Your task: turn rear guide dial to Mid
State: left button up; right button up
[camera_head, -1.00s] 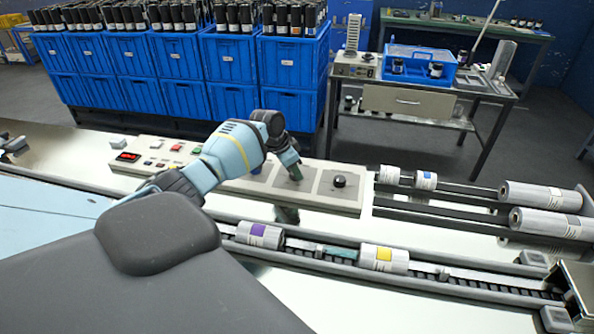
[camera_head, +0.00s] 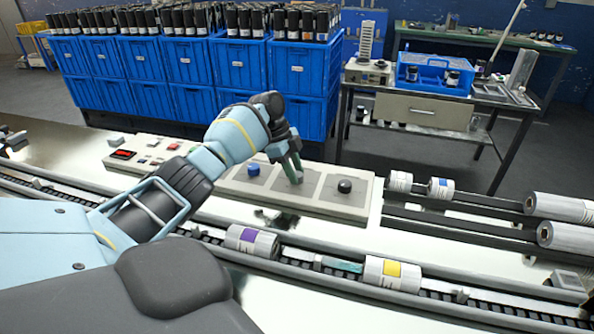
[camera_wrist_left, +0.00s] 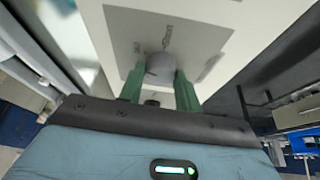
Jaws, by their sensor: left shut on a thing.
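My left gripper (camera_head: 295,176) reaches down over the middle square of the pale control panel (camera_head: 325,211). In the left wrist view its two green fingers (camera_wrist_left: 160,72) are shut on a grey round dial (camera_wrist_left: 161,62), one finger on each side. The dial sits on a grey square plate with small markings that I cannot read. In the head view this dial is hidden behind the fingers. A blue knob (camera_head: 253,169) stands to its left and a black knob (camera_head: 344,186) to its right. I cannot tell the dial's setting. My right gripper is not in view.
A conveyor in front of the panel carries a purple-labelled roll (camera_head: 252,241) and a yellow-labelled roll (camera_head: 392,273). More rolls (camera_head: 565,207) lie on rails at the right. Blue crates (camera_head: 190,58) and a side table (camera_head: 430,103) stand behind.

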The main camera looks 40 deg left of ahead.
pick_arm(q)
jog(key=shift+f+m, duration=0.15)
jog(key=shift+m, duration=0.25)
jog(key=o, duration=1)
jog(key=shift+c, duration=0.2)
jog(key=v, duration=0.8)
jog(key=shift+w, duration=0.15)
